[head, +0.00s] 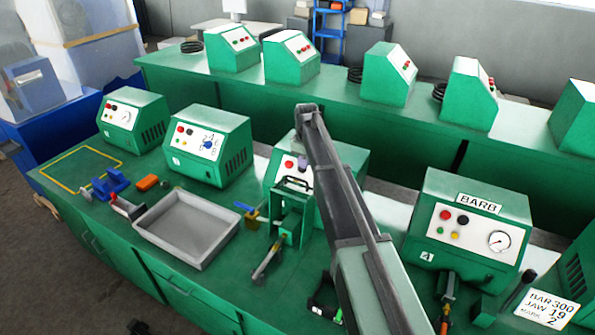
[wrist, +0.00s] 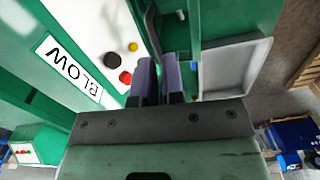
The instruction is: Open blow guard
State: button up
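The blow unit is a green machine with a sloped white panel (head: 287,168), in the middle of the front row. The wrist view shows its BLOW label (wrist: 72,68) close up. Its green guard (head: 283,217) stands in front of it, with a dark bar-like handle (head: 300,182) near the top. My gripper (wrist: 159,62) is at the panel and guard top, its two purple fingers close together with a narrow gap. A dark bar (wrist: 152,28) runs down to the fingertips; I cannot tell whether they hold it. My arm hides part of the unit in the head view.
The BARB unit (head: 471,225) stands to the right, and other green units stand left and in a back row. A grey tray (head: 152,240) lies left of the guard. A blue-handled tool (head: 250,213) stands between them. The bench front edge is crowded.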

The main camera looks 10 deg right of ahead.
jog(key=w+d+f+y+b, duration=0.1)
jog(key=d+f+b, duration=0.1)
jog(key=d, duration=0.3)
jog(key=w+d+f+m+y+b, duration=0.1)
jog(key=d+f, duration=0.1)
jog(key=d, duration=0.3)
jog(key=w+d+f+y+b, duration=0.1)
jog(key=d+f+y+b, duration=0.1)
jog(key=d+f, duration=0.1)
jog(key=shift+d+m+b, duration=0.3)
jog(key=shift+d+b, duration=0.05)
jog(key=shift+d, duration=0.55)
grip_shut()
jog(key=shift+w+d+r+t+y, duration=0.35)
jog(key=shift+d+r+y, duration=0.35)
jog(key=shift+y, duration=0.5)
jog(key=shift+n+y, duration=0.6)
jog(key=shift+n, duration=0.2)
jog(key=a+f+b, duration=0.4)
jog(key=a, duration=0.1)
jog(key=a+f+b, duration=0.2)
jog(key=a+b, duration=0.1)
jog(key=shift+a, duration=0.15)
jog(key=a, duration=0.1)
jog(key=s+a, duration=0.2)
jog(key=shift+s+a+r+p, duration=0.1)
jog(key=shift+a+r+p, duration=0.2)
jog(key=shift+a+r, duration=0.1)
